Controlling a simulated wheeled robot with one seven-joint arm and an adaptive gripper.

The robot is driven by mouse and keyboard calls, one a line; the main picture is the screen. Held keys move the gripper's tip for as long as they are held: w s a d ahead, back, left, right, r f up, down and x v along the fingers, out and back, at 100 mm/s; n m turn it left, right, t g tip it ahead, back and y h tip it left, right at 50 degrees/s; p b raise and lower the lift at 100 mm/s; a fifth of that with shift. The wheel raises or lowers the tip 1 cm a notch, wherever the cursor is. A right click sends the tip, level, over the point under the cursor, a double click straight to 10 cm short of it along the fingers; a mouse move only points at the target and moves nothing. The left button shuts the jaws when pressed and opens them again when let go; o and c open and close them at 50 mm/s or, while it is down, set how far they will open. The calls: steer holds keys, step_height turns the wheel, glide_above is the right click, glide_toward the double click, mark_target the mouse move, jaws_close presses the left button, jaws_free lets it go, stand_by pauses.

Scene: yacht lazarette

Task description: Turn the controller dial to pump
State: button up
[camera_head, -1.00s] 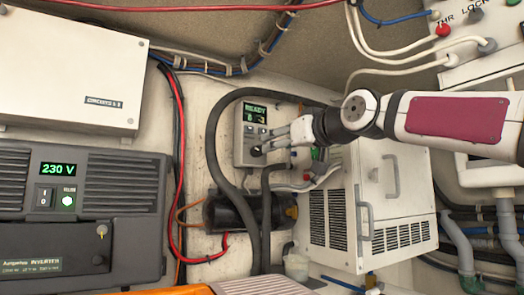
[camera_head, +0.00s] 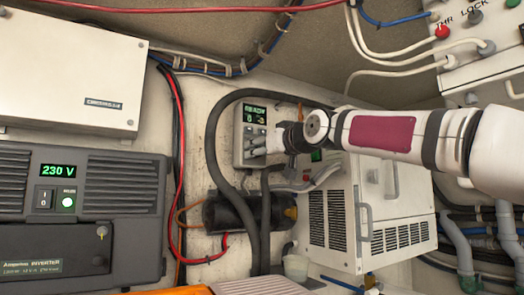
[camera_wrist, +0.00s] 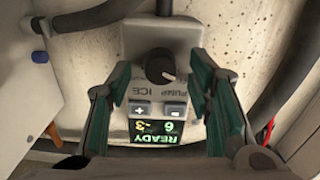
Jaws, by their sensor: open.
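The controller (camera_head: 239,142) is a grey box on the back wall with a lit green display, partly hidden by my gripper (camera_head: 256,147). The wrist view shows the controller upside down (camera_wrist: 150,106), with its black round dial (camera_wrist: 158,66). A small light mark is on the dial's lower right edge. The labels PUMP and ICE, two buttons and a display reading READY, 6 and -3 lie below the dial. My gripper (camera_wrist: 160,72) is open, with one green-padded finger on each side of the dial. I cannot tell whether either finger touches the controller.
A thick black hose (camera_head: 212,140) loops over and left of the controller. A black cylinder (camera_head: 228,212) is below it. A white vented unit (camera_head: 340,235) stands to the right, under my arm. An inverter (camera_head: 125,195) reading 230 V is at left.

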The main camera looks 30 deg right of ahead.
jaws_close()
steer(key=shift+m+b, duration=0.3)
steer(key=shift+m, duration=0.1)
steer(key=shift+m+b, duration=0.95)
steer(key=shift+m, duration=3.05)
jaws_free()
